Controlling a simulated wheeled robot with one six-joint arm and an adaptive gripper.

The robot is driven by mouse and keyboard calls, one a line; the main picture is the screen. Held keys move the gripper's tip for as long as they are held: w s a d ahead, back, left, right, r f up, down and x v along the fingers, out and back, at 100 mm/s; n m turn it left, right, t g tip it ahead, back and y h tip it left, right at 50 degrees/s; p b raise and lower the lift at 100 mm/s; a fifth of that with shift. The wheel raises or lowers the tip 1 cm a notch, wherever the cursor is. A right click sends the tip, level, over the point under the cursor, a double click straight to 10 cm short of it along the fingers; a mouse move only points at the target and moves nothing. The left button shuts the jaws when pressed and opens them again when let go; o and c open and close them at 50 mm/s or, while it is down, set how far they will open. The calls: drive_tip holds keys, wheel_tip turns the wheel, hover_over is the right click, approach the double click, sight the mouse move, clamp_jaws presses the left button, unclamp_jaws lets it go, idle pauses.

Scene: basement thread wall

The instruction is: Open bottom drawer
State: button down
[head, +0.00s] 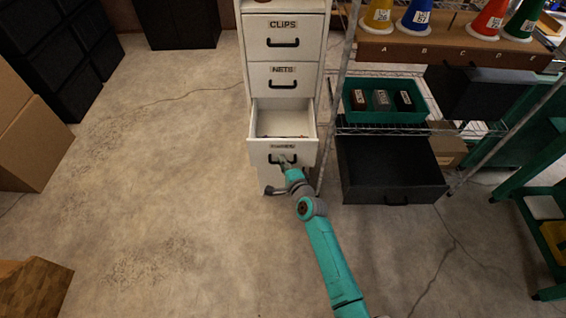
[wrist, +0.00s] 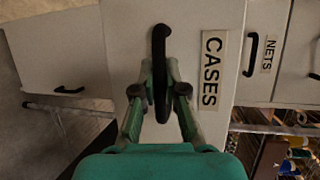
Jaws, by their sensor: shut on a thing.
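The white cabinet's CASES drawer (head: 262,146) is pulled out, and its inside shows from above in the head view. My gripper (head: 284,162) is at its front. In the wrist view my gripper (wrist: 160,92) is shut on the black CASES handle (wrist: 159,45), one finger on each side. The bottom drawer (wrist: 50,45) shows at the left of the wrist view with its own black handle (wrist: 70,90); it sits back from the CASES front and looks shut. In the head view the CASES drawer and my arm largely hide it.
The CLIPS drawer (head: 284,40) and NETS drawer (head: 283,82) above are shut. Floor (head: 160,220) left and in front is clear.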

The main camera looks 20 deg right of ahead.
drive_tip(key=c, duration=1.5)
unclamp_jaws()
drive_tip(key=shift+s, duration=0.1)
drive_tip(key=v, duration=1.1)
drive_tip(key=shift+s+r, duration=0.15)
drive_tip(key=shift+s, duration=0.2)
drive_tip(key=shift+s, duration=0.1)
drive_tip(key=s+r+n+h, duration=0.15)
drive_tip(key=s+n, duration=0.65)
drive_tip(key=s, duration=1.8)
drive_tip(key=s+r+n, duration=0.3)
drive_tip(key=s+r, duration=0.1)
drive_tip(key=s, duration=0.1)
drive_tip(key=s+r+n, duration=0.3)
drive_tip(key=s+r, duration=0.2)
drive_tip(key=s+a+r+n+g, duration=0.1)
drive_tip(key=s+r+n, duration=0.3)
drive_tip(key=s, duration=0.1)
drive_tip(key=shift+s+r, duration=0.3)
drive_tip(key=shift+s, duration=0.1)
